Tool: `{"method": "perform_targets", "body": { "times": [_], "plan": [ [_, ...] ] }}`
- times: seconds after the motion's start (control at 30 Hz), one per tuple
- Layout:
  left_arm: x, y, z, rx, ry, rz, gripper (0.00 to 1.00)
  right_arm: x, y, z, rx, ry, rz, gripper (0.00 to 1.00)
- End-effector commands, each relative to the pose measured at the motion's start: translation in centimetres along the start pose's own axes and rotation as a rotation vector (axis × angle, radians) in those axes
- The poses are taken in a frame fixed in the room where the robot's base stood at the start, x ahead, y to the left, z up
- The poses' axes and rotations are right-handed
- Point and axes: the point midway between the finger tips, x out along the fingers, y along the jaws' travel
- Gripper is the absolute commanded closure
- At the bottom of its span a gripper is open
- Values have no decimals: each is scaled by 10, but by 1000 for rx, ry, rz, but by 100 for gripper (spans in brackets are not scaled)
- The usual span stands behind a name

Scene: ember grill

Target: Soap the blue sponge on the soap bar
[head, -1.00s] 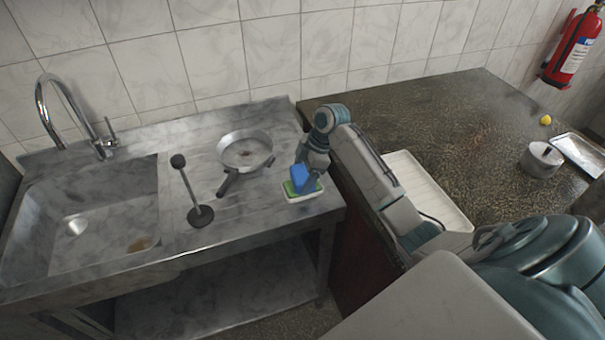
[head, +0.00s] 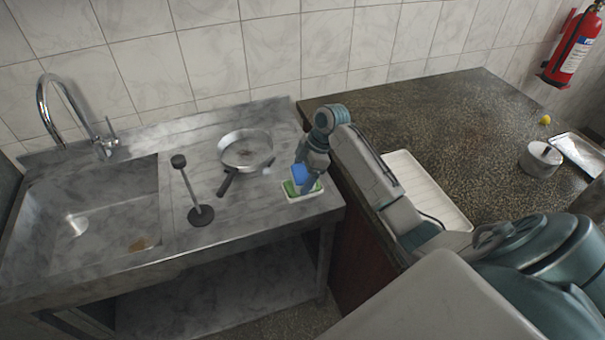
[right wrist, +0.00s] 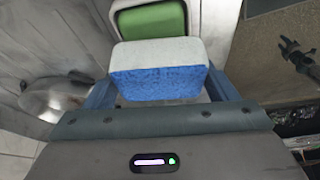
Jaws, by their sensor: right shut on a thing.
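The blue sponge (head: 301,174) is held in my right gripper (head: 306,181), just over the soap dish on the metal counter. In the right wrist view the sponge (right wrist: 160,75) has a blue face and a whitish layer, and sits between the two fingers of the gripper (right wrist: 162,92). The green soap bar (head: 290,188) lies in a white dish (head: 303,198); in the right wrist view the soap bar (right wrist: 150,22) shows beyond the sponge, which hides part of the dish. I cannot tell whether sponge and soap touch. My left gripper is out of view.
A pan (head: 246,147) lies left of the dish, its handle toward the front. A white tray (head: 425,185) lies on the dark counter to the right.

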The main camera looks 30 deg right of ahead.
Motion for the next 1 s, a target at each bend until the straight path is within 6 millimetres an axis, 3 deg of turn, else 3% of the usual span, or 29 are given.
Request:
{"method": "perform_targets", "body": {
  "times": [0.27, 1.0],
  "plan": [
    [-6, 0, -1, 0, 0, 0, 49, -5, -1, -2, 1, -1, -3, 39],
    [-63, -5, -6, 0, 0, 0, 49, -61, 0, -25, 0, -1, -1, 39]
  ]
}}
